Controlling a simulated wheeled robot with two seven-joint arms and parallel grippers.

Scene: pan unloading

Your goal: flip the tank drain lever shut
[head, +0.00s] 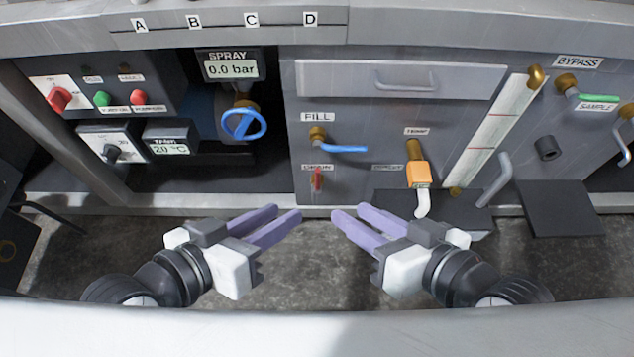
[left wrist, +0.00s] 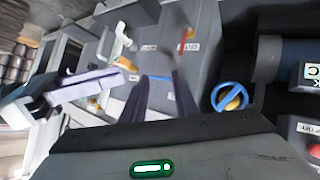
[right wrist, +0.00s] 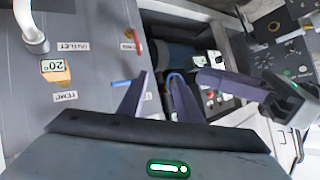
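The tank drain lever (head: 317,180) is a small red handle under the DRAIN label (head: 317,168), low on the grey tank front. It stands about upright in the head view. A small red piece at the drain also shows in the right wrist view (right wrist: 139,84). My left gripper (head: 288,222) is open and empty, in front of and below the lever, to its left. My right gripper (head: 348,218) is open and empty, in front of and below the lever, to its right. Neither gripper touches the lever.
Above the lever is a blue FILL lever (head: 345,148). A blue SPRAY wheel (head: 243,123) is at its left. An orange thermometer (head: 419,174) and a white outlet spout (head: 423,204) stick out at its right. The floor (head: 320,270) between the grippers is clear.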

